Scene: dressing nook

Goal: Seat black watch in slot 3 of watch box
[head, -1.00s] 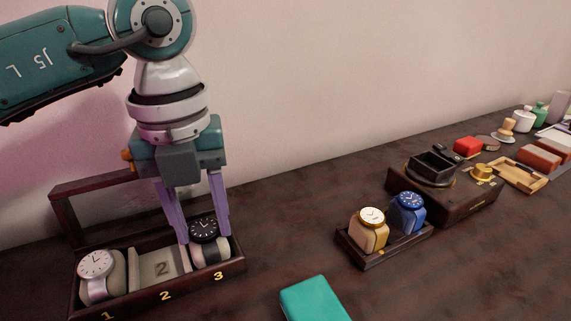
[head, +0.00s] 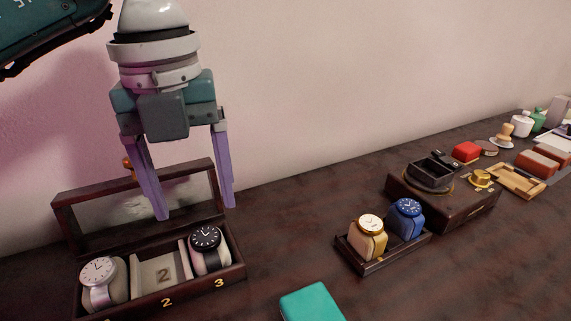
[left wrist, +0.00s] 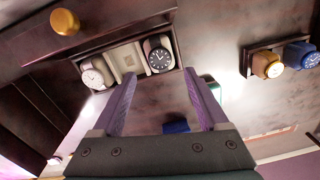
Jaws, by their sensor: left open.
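The black watch (head: 205,240) sits on its cushion in slot 3 of the dark wooden watch box (head: 236,273); it also shows in the left wrist view (left wrist: 159,58). A silver-white watch (head: 99,273) is in slot 1. Slot 2 (head: 158,272) holds no watch, and its number shows. My left gripper (head: 197,212) is open and empty, its purple fingers above and behind the box, apart from the black watch. My right gripper is not in view.
A small stand holds a gold watch (head: 369,236) and a blue watch (head: 406,219) to the right. A teal box (head: 313,303) lies at the front. A dark case (head: 452,205) and several small items stand farther right. Dark tabletop between box and stand is clear.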

